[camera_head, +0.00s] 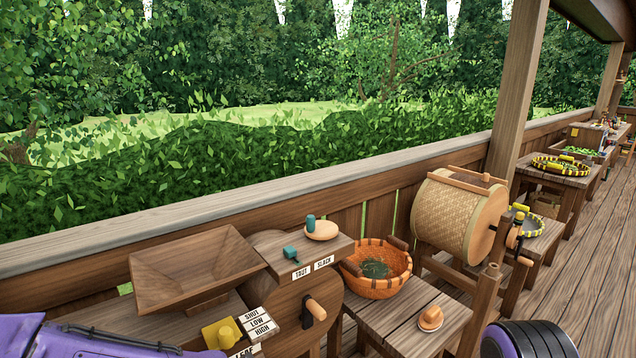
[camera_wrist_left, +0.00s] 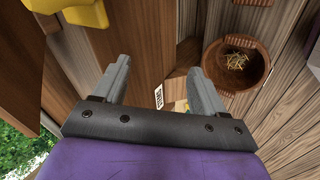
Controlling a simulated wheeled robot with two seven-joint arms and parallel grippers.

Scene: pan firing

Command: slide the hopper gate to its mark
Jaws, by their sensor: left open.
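The wooden hopper (camera_head: 195,262) is a wide tapered box at the lower left of the head view. The yellow gate piece with its round knob (camera_head: 222,334) sits below its front side. White labels reading SHUT, LOW and HIGH (camera_head: 257,321) stand beside the gate. I cannot tell which label it lines up with. My purple left arm comes in at the lower left, and its fingers do not show in the head view. In the left wrist view my left gripper (camera_wrist_left: 158,67) is open and empty, with a yellow part (camera_wrist_left: 82,12) beyond it at the upper left.
A wooden drum housing with a crank handle (camera_head: 316,309) and TOUT and SLACK labels (camera_head: 313,269) adjoins the hopper.

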